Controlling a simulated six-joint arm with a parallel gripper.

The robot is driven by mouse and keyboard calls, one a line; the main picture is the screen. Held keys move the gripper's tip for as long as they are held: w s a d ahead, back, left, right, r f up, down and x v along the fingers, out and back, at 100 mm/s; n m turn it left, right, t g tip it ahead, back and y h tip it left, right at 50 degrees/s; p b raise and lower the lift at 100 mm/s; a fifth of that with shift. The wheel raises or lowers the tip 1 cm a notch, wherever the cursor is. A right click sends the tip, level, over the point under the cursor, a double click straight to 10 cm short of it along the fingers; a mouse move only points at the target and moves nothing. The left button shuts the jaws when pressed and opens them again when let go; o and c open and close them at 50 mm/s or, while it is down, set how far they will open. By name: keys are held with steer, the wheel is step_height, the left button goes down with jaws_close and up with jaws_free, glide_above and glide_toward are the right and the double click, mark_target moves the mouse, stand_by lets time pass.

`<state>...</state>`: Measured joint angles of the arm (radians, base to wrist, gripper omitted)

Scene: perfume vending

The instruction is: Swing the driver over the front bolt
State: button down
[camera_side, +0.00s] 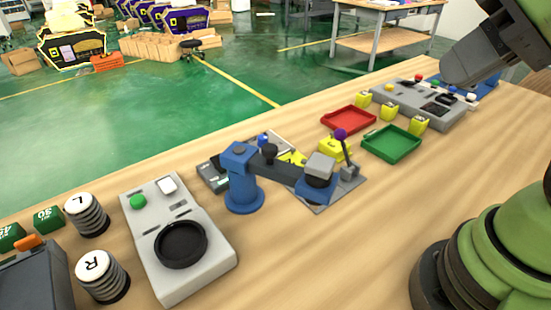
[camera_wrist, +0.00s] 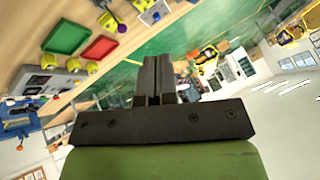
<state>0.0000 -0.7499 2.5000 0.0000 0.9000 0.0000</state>
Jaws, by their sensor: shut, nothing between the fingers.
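The driver is a blue post (camera_side: 243,180) with a dark swing arm (camera_side: 278,168) that reaches right to a grey and blue head (camera_side: 319,180). The head hangs over the grey plate (camera_side: 325,205) of the fixture. I cannot make out the front bolt; the head and arm hide part of the plate. A lever with a purple knob (camera_side: 341,134) stands at the plate's right side. In the wrist view my gripper (camera_wrist: 157,75) is shut and empty, pointing away from the driver, with its fingers together.
A red tray (camera_side: 348,119), a green tray (camera_side: 391,143) and yellow blocks (camera_side: 389,112) lie behind and right of the fixture. A grey console with a black dial (camera_side: 181,245) and L and R cylinders (camera_side: 87,215) stand at left. The table's right-middle is clear.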

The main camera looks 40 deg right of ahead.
steer(key=c, duration=1.5)
jaws_free()
steer(key=shift+c, duration=0.2)
steer(key=o, duration=0.4)
steer(key=shift+w+a+r, duration=0.1)
steer(key=shift+w+r, duration=0.1)
steer(key=shift+w, duration=0.15)
steer(key=shift+o, duration=1.4)
steer(key=w+a+r+m+g, duration=0.1)
steer(key=w+g, duration=0.1)
steer(key=w, duration=0.3)
steer(key=shift+w+a+r, duration=0.2)
steer(key=shift+w+a, duration=0.05)
steer(key=shift+w, duration=0.1)
steer(key=m+g+h, duration=0.2)
steer(key=m+g, duration=0.2)
steer(key=g, duration=0.1)
glide_above(269, 147)
step_height(269, 147, down, 10)
steer(key=shift+r, duration=0.1)
step_height(269, 147, down, 9)
steer(key=shift+f, duration=0.1)
